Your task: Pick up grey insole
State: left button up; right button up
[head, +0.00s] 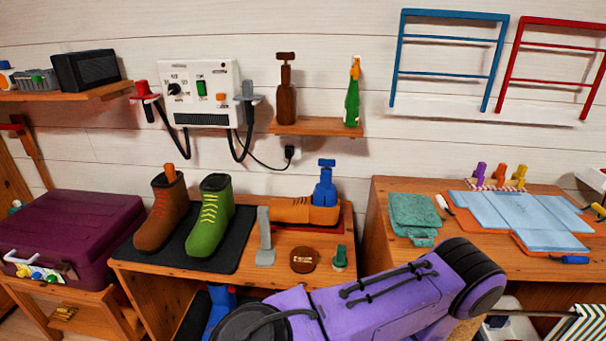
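A long, flat grey piece, which looks like the grey insole (265,237), lies on the wooden bench (300,237) in the middle. It is just right of the dark mat with the boots, and left of a round brown disc (304,260). Nothing is touching it from above. Neither of my grippers shows in the head view. A purple and black arm part of mine crosses the lower middle and hides the bench's front right part.
Brown boot (159,215) and green boot (210,218) stand on the dark mat (240,230). An orange-brown shoe (290,211) with a blue tool (325,188) is behind the disc. A green-topped knob (340,257) is right of it. A purple case (75,230) stands left.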

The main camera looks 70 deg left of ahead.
aim_at(265, 255)
jog(key=u, duration=0.05)
jog(key=i, duration=0.8)
jog(key=u, duration=2.35)
